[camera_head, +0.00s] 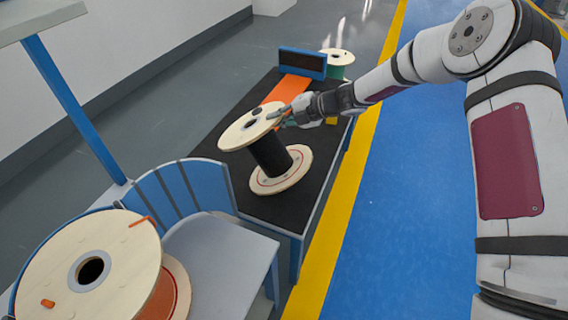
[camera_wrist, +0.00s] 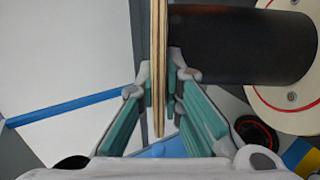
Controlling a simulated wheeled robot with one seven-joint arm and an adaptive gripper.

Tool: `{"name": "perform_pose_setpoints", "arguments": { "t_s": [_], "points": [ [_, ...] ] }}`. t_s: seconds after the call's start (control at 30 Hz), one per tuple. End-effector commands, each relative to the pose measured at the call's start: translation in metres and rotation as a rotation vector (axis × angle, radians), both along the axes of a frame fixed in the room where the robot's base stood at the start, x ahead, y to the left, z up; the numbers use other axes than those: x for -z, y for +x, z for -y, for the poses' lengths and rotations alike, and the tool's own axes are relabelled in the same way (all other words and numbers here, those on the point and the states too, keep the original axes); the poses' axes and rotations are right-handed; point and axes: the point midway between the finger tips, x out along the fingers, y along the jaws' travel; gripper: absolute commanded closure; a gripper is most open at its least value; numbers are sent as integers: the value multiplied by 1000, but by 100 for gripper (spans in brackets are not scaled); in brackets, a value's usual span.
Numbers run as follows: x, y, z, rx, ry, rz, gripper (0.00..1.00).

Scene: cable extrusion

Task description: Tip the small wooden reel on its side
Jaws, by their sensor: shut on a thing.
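The small wooden reel (camera_head: 270,155) has pale round flanges and a core of black cable. It stands on the black table top in the head view, its upper flange (camera_head: 240,130) leaning to the upper left in the picture. I cannot tell whether its lower flange (camera_head: 287,172) rests fully flat. My gripper (camera_head: 285,115) is shut on the far right rim of the upper flange. In the wrist view the flange shows edge-on (camera_wrist: 158,60) between the teal fingers (camera_wrist: 160,95), with the black cable (camera_wrist: 240,45) and the other flange (camera_wrist: 285,75) to its right.
A green-cored reel (camera_head: 340,58) stands at the far end. A larger reel (camera_head: 120,255) and a blue slatted frame (camera_head: 180,190) are at lower left. The blue floor (camera_head: 410,200) is clear.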

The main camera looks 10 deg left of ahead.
Motion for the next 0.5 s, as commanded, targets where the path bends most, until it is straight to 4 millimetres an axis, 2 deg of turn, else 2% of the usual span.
{"name": "perform_pose_setpoints", "arguments": {
  "t_s": [0.5],
  "points": [
    [-11,6,-35,-3,-113,-19,100]
  ]
}}
